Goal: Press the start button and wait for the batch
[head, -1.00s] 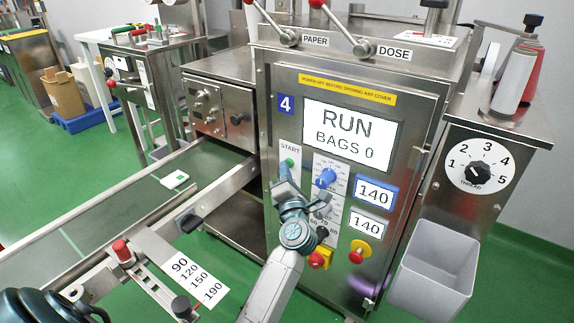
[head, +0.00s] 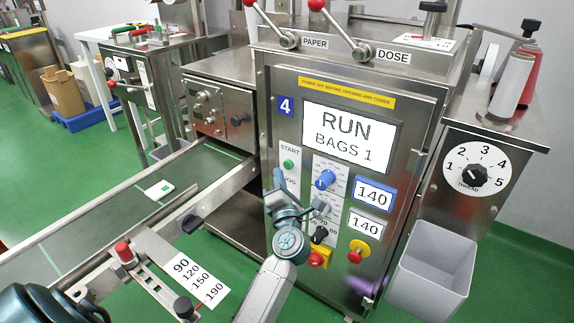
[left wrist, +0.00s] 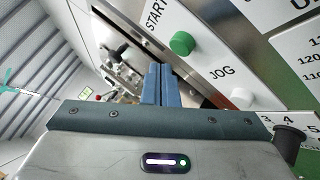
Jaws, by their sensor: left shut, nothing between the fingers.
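The green start button (head: 289,163) sits under the START label on the front panel of machine 4. In the left wrist view the start button (left wrist: 182,43) is uncovered, with the white JOG button (left wrist: 242,97) nearby. My left gripper (head: 278,180) is just below the start button in the head view, apart from it. In the left wrist view my left gripper (left wrist: 160,84) has its blue fingers together and empty. The display (head: 347,137) reads RUN, BAGS 1. A small white teabag packet (head: 160,189) lies on the green conveyor belt (head: 120,222). My right gripper is not in view.
A blue knob (head: 327,178), a yellow-and-red switch (head: 319,257) and a red button on yellow (head: 358,251) are on the panel near my arm. Two readouts show 140. A grey bin (head: 434,270) hangs at the right. The conveyor rail (head: 215,192) lies left of my arm.

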